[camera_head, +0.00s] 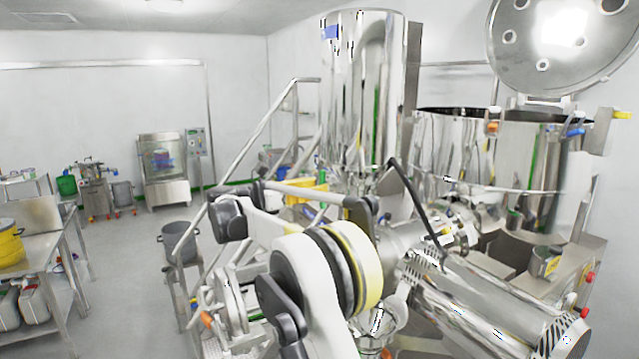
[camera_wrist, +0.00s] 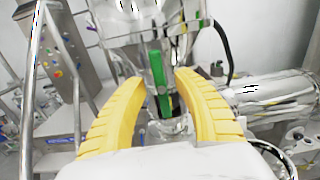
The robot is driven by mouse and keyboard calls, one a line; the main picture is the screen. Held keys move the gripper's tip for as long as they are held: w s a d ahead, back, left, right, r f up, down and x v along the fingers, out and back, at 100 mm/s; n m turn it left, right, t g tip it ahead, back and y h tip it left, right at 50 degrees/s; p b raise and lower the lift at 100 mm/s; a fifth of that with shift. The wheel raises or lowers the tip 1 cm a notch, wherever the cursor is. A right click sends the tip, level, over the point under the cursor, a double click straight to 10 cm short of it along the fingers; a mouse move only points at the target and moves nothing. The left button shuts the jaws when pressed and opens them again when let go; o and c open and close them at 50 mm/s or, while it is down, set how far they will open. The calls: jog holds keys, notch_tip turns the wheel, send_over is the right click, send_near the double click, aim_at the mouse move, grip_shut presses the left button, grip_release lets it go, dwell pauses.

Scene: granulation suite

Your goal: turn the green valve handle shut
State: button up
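The green valve handle (camera_wrist: 157,78) shows in the wrist view as an upright green strip against a shiny steel body. My gripper (camera_wrist: 159,80) is open, with one yellow finger on each side of the handle in the picture. Gaps show between the handle and both fingers, and I see no clear contact. The depth between fingertips and handle is hard to judge. In the head view my arm covers the area in front of the steel machine, and I cannot make out the handle or the fingertips there.
A tall steel column (camera_head: 362,95) and a wide steel bowl (camera_head: 470,150) stand close by. A steel cylinder (camera_head: 490,305) lies at lower right, also in the wrist view (camera_wrist: 275,92). A stair railing (camera_head: 255,150) stands left. Floor (camera_head: 120,260) is open farther left.

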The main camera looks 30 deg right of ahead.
jog(key=shift+d, duration=0.5)
grip_shut()
jog(key=shift+a, duration=0.1)
jog(key=shift+m+b, duration=0.3)
jog(key=shift+m, duration=0.1)
jog(key=m+b, duration=0.2)
jog(key=m, duration=0.3)
jog(key=m+b, duration=0.2)
jog(key=m, duration=0.4)
jog(key=s+f+m+b, duration=0.1)
jog(key=m+b, duration=0.1)
jog(key=m, duration=0.4)
jog(key=shift+b, duration=0.3)
